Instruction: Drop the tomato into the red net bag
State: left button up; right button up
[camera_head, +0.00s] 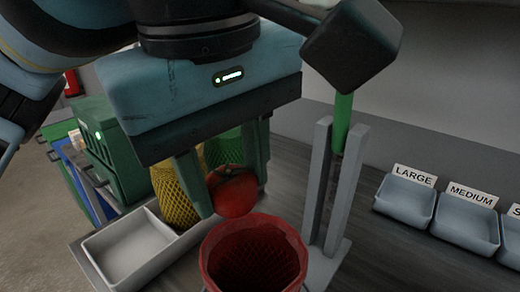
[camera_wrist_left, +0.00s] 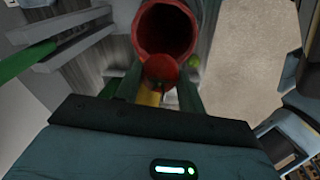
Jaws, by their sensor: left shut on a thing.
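My left gripper (camera_head: 228,185) is shut on a red tomato (camera_head: 236,192), held between its two green fingers. The tomato also shows in the left wrist view (camera_wrist_left: 161,70), at the near edge of the red net bag's opening. The red net bag (camera_head: 254,252) stands open at the bottom centre of the head view, with a round red rim and mesh inside. The tomato is just behind and above the rim in the head view; I cannot tell whether they touch. The inside of the bag that shows looks empty. My right gripper is not in view.
A grey upright stand (camera_head: 332,200) with a green rod is right of the bag. Yellow (camera_head: 174,196) and green (camera_head: 224,149) net bags stand behind. A white tray (camera_head: 128,246) is at left. Grey bins labelled LARGE (camera_head: 405,196) and MEDIUM (camera_head: 466,222) sit at right.

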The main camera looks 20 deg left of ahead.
aim_at(226, 179)
pick_arm(q)
notch_tip(226, 179, down, 2)
jog(key=shift+b, duration=0.6)
jog(key=shift+f, duration=0.1)
jog(key=o, duration=1.1)
jog(key=shift+c, duration=0.2)
jog(key=r, duration=0.2)
jog(key=r+p, duration=0.1)
jog(key=r, duration=0.1)
jog(key=s+r, duration=0.1)
jog(key=r, duration=0.2)
jog(key=shift+s+p, duration=0.1)
jog(key=shift+p, duration=0.25)
jog(key=shift+r, duration=0.4)
jog(key=shift+s, duration=0.1)
